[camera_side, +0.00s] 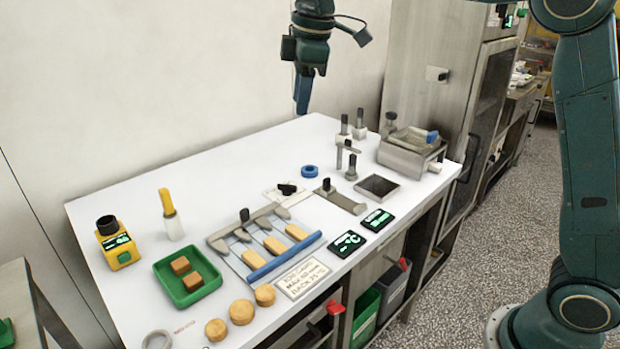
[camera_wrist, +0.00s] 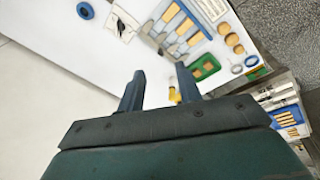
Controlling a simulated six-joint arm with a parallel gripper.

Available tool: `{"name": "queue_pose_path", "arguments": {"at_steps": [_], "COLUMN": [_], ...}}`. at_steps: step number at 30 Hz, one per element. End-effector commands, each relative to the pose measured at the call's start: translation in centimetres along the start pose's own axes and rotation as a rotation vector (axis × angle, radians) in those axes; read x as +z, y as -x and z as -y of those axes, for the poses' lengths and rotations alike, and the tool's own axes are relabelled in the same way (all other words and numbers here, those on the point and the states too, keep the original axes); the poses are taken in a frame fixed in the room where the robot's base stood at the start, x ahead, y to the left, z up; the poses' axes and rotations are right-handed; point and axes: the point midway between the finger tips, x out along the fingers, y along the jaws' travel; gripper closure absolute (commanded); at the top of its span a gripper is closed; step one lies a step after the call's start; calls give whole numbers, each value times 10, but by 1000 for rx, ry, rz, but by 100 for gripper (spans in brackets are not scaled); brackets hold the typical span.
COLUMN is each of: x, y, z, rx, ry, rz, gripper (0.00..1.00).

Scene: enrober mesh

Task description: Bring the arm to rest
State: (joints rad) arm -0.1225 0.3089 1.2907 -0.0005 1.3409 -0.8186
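My gripper (camera_side: 302,106) hangs above the back of the white table (camera_side: 130,205), clear of everything on it. In the wrist view my gripper (camera_wrist: 158,88) shows two blue fingers spread apart, with nothing between them but the white table top and a small yellow item beyond the right finger. In the side view the fingers point down and overlap, so the gap does not show there.
A mesh panel with tan bars (camera_side: 265,242), a green tray (camera_side: 187,279) with two brown blocks, a yellow device (camera_side: 117,245), a blue ring (camera_side: 310,171) and a steel box (camera_side: 410,150) with upright posts nearby occupy the table. The table's back left is bare.

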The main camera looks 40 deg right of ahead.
Motion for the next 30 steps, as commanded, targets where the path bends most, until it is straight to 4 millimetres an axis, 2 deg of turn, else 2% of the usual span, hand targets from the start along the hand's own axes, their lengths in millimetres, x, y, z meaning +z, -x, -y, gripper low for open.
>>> {"name": "queue_pose_path", "arguments": {"at_steps": [6,15,22,30], "x": [38,91,132,178], "y": [24,40,41,28], "z": [28,72,110,156], "rx": [35,76,104,132], "ry": [-143,-343,-494,-670], "rz": [-31,-78,-119,-172], "gripper": [65,65,65,65]}}
